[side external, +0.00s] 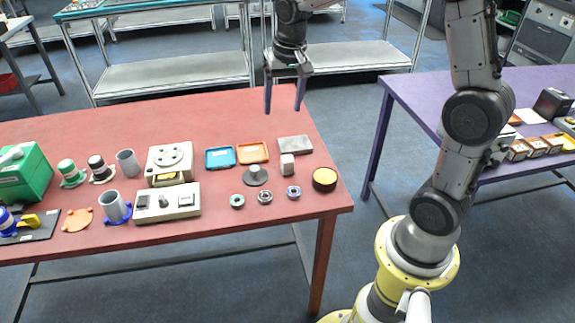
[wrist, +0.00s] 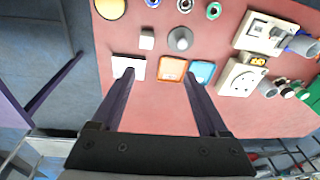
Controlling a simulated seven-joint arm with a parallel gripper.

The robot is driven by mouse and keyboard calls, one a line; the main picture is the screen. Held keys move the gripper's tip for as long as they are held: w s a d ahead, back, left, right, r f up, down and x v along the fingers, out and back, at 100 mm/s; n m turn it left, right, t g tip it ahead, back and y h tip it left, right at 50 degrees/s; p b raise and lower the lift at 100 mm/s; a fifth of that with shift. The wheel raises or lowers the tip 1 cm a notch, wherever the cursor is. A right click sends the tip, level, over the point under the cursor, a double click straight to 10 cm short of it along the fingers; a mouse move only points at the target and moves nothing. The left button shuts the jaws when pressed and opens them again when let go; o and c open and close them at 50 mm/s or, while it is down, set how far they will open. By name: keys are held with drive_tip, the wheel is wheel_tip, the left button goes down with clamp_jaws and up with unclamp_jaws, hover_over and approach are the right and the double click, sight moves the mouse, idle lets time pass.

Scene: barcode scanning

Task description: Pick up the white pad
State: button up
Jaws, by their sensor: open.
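The white pad (side external: 295,144) is a flat, pale square lying on the red table near its far right edge. It also shows in the wrist view (wrist: 121,65), with the left fingertip overlapping its picture.
Next to the pad are an orange tray (side external: 252,158), a blue tray (side external: 220,159), a white cube (side external: 287,164) and a grey cone-like piece (side external: 256,176). Several small rings and a dark round container (side external: 325,179) stand nearer the front. A purple table (side external: 400,91) stands at right.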

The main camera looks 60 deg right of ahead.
drive_tip(key=g, duration=0.2)
hover_over(287, 159)
wheel_tip(287, 159, down, 7)
drive_tip(key=shift+m, duration=0.4)
wheel_tip(287, 159, down, 7)
drive_tip(key=shift+s+d+f, duration=0.1)
drive_tip(key=shift+s, duration=0.05)
drive_tip(key=shift+f, duration=3.25)
clamp_jaws()
